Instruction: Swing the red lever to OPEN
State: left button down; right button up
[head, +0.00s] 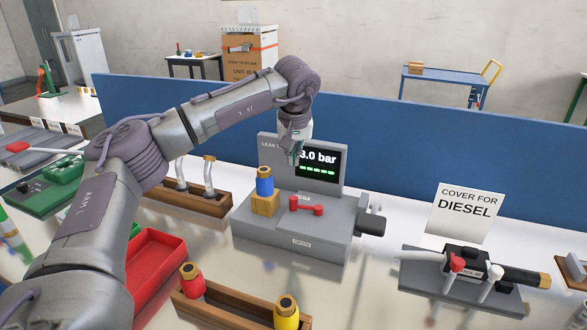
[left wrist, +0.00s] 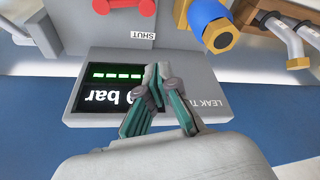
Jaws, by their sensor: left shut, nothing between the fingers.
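The red lever (head: 306,205) sits on top of the grey leak tester (head: 291,253), lying roughly crosswise with a round knob at each end. An OPEN label (head: 301,243) is on the front of the tester, below the lever. In the left wrist view the lever (left wrist: 127,5) is cut off at the top edge, close to a SHUT label (left wrist: 143,35). My left gripper (head: 297,160) is shut and empty, pointing down in front of the pressure display, above and behind the lever, not touching it. It also shows in the left wrist view (left wrist: 157,72). My right gripper is not in view.
A blue cylinder with a brass end (head: 264,181) stands on the tester, left of the lever. A valve unit (head: 430,272) is at the right. A blue panel (head: 400,152) runs behind.

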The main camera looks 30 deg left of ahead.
pick_arm(q)
jog(key=p+x, duration=0.1)
jog(key=x, duration=0.8)
jog(key=s+d, duration=0.1)
jog(key=s+d+p, duration=0.1)
jog(key=shift+s+r, duration=0.2)
jog(key=shift+s, duration=0.1)
jog(key=shift+s+d, duration=0.25)
jog(key=shift+s, duration=0.1)
jog(key=shift+f, duration=0.1)
jog(key=shift+d, duration=0.15)
